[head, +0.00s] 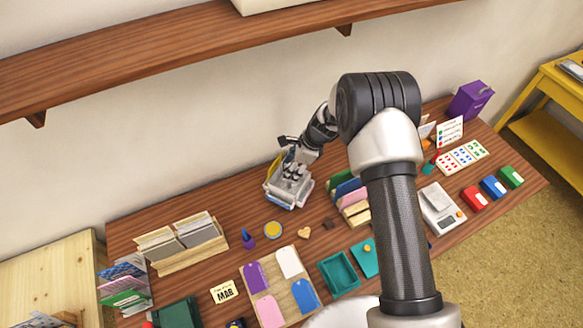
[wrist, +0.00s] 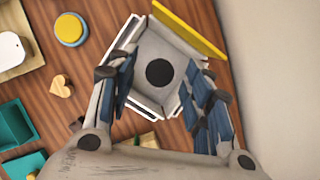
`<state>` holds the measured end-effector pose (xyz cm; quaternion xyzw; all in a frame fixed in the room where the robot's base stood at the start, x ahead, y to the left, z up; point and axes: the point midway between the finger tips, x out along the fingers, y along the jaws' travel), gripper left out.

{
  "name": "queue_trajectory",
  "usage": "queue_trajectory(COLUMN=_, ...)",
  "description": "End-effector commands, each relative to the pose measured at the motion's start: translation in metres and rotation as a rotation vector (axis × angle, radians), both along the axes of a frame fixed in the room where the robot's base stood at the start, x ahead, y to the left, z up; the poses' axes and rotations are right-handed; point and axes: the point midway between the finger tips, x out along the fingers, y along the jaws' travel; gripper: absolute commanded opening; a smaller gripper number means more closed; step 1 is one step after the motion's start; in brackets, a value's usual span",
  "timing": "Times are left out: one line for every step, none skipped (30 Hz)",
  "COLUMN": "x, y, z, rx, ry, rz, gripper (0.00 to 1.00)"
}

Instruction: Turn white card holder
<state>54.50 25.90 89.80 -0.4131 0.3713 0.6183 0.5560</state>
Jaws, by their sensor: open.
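The white card holder (wrist: 148,50) is a pale, boxy carousel with a dark round spot on top. White cards stand along its sides and a yellow card stands at one side, upper right in the wrist view. In the head view, the holder (head: 286,203) stands on the table near the wall, partly hidden by my gripper (head: 293,172). My gripper (wrist: 163,85) is open above the holder, with its blue-padded fingers on either side of its body. I cannot tell whether either finger touches it.
A round yellow-topped tin (head: 273,230) and a wooden heart (head: 304,232) lie in front of the holder. A rack of coloured folders (head: 354,207) stands to its right. A wooden card stand (head: 190,258) is farther left. The wall is close behind.

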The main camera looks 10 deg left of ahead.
Motion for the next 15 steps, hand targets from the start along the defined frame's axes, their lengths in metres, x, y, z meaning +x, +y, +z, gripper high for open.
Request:
queue_trajectory(x=0.0001, y=0.0002, z=-0.0002, rx=0.000, ry=0.000, rz=0.000, gripper=0.46)
queue_trajectory(x=0.0001, y=0.0002, z=-0.0002, rx=0.000, ry=0.000, rz=0.000, gripper=0.46)
queue_trajectory(x=0.0001, y=0.0003, z=-0.0001, rx=0.000, ry=0.000, rz=0.000, gripper=0.46)
queue_trajectory(x=0.0000, y=0.0002, z=-0.0001, rx=0.000, ry=0.000, rz=0.000, gripper=0.46)
queue_trajectory(x=0.0000, y=0.0001, z=-0.0001, rx=0.000, ry=0.000, rz=0.000, gripper=0.46)
queue_trajectory(x=0.0000, y=0.0001, z=-0.0001, rx=0.000, ry=0.000, rz=0.000, gripper=0.46)
queue_trajectory(x=0.0000, y=0.0001, z=-0.0001, rx=0.000, ry=0.000, rz=0.000, gripper=0.44)
queue_trajectory(x=0.0000, y=0.0001, z=-0.0001, rx=0.000, ry=0.000, rz=0.000, gripper=0.42)
queue_trajectory(x=-0.0001, y=0.0001, z=-0.0001, rx=0.000, ry=0.000, rz=0.000, gripper=0.39)
queue_trajectory(x=-0.0001, y=0.0001, z=0.0000, rx=0.000, ry=0.000, rz=0.000, gripper=0.37)
queue_trajectory(x=-0.0001, y=0.0000, z=-0.0001, rx=0.000, ry=0.000, rz=0.000, gripper=0.35)
queue_trajectory(x=-0.0001, y=0.0000, z=0.0000, rx=0.000, ry=0.000, rz=0.000, gripper=0.33)
queue_trajectory(x=-0.0001, y=0.0000, z=0.0000, rx=0.000, ry=0.000, rz=0.000, gripper=0.31)
queue_trajectory(x=-0.0002, y=0.0000, z=0.0000, rx=0.000, ry=0.000, rz=0.000, gripper=0.29)
queue_trajectory(x=-0.0001, y=0.0000, z=0.0000, rx=0.000, ry=0.000, rz=0.000, gripper=0.26)
